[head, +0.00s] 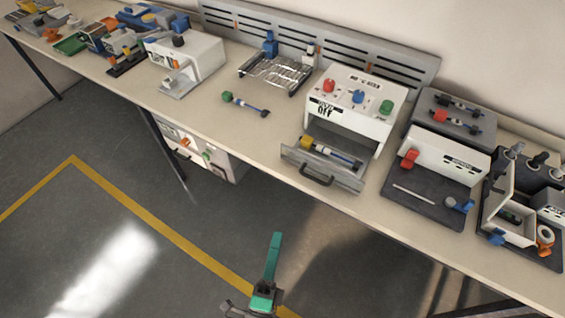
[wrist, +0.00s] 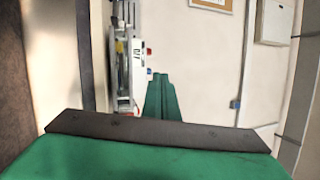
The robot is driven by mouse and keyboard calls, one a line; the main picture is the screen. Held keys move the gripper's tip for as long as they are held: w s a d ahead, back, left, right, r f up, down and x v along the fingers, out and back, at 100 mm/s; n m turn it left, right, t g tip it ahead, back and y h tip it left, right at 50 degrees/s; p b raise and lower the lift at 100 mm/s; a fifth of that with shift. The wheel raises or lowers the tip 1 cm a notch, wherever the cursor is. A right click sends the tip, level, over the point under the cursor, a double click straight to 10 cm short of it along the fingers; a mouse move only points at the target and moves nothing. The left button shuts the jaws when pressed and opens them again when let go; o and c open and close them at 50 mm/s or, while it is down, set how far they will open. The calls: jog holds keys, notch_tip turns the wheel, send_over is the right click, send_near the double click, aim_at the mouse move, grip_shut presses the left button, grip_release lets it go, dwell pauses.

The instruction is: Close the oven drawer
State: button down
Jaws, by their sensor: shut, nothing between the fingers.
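The oven is a white box (head: 357,99) on the bench, with red, blue and green knobs on its sloped top. Its grey drawer (head: 349,182) is pulled out toward the front edge of the bench, with a dark handle (head: 316,178) on its front. A yellow-ended tool with a dark and blue shaft (head: 338,156) lies in the drawer. My gripper (head: 276,238) has green fingers, held together and empty. In the head view it is below the drawer, apart from the bench. The green fingers (wrist: 162,90) also show in the wrist view, touching nothing.
A green-ended tool (head: 246,104) lies on the bench left of the oven. A dark mat with a white box (head: 443,150) stands to the right. A white cabinet (head: 215,158) is under the bench. The floor in front is clear.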

jog(key=w+f+m+g+h, duration=0.2)
jog(key=w+m+h, duration=0.2)
jog(key=w+m, duration=0.55)
jog(key=m+g, duration=0.3)
jog(key=m, duration=0.9)
send_near(288, 156)
jog(key=shift+n, duration=0.25)
jog(key=x, duration=0.5)
jog(key=shift+w+r, duration=0.25)
jog(key=shift+w+d, duration=0.3)
jog(key=shift+d, duration=0.15)
jog(key=x, duration=0.4)
jog(key=shift+w+d, duration=0.15)
jog(key=shift+w, duration=0.05)
jog(key=shift+f, duration=0.1)
